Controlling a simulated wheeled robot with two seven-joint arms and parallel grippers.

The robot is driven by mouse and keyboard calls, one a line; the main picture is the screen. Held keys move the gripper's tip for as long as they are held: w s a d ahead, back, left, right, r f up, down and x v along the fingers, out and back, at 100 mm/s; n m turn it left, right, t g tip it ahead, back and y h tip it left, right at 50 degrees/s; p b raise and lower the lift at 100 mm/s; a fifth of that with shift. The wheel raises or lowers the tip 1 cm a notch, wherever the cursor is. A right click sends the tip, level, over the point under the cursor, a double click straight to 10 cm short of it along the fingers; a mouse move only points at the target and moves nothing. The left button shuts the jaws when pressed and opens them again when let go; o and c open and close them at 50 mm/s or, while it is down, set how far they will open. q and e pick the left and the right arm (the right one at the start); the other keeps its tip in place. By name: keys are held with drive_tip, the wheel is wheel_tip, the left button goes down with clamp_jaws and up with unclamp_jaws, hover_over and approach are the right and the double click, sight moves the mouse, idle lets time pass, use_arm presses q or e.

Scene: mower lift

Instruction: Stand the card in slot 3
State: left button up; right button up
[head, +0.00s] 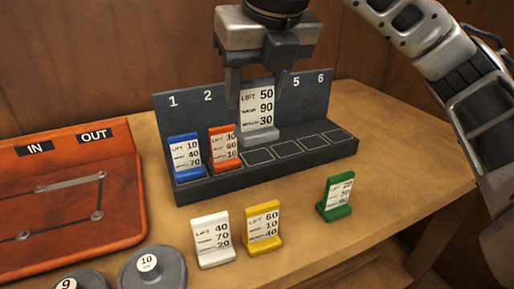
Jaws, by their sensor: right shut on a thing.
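My right gripper (256,101) is shut on a grey card (260,136), its fingers at the card's two sides. The card is upright, its white face reading LIFT 50, 90, 30. Its base appears just above the outlined slot 3 (257,156) of the dark rack (280,177); whether it touches cannot be told. The rack's back panel shows 1, 2, 5 and 6; my gripper and the card hide the numbers between. A blue card (185,174) stands in slot 1 and an orange card (226,166) in slot 2. My left gripper is out of view.
A white card (212,257), a yellow card (264,247) and a green card (335,212) stand on the wooden table (400,140) before the rack. A red IN/OUT board (130,200) lies left. Round weights (165,278) sit front left. The rack's right slots are empty.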

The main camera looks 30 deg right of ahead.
drive_tip(key=w+d+f, duration=0.2)
drive_tip(key=w+f, duration=0.1)
drive_tip(key=f, duration=0.1)
drive_tip(key=w+d+f+p, duration=0.1)
drive_tip(key=w+d+f, duration=0.1)
drive_tip(key=w+f, duration=0.2)
drive_tip(key=w+d+f, duration=0.2)
drive_tip(key=w+f, duration=0.2)
drive_tip(key=shift+d+p, duration=0.1)
drive_tip(key=shift+p, duration=0.3)
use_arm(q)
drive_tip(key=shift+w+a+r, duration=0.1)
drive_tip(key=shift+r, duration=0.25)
use_arm(e)
drive_tip(key=shift+f, duration=0.15)
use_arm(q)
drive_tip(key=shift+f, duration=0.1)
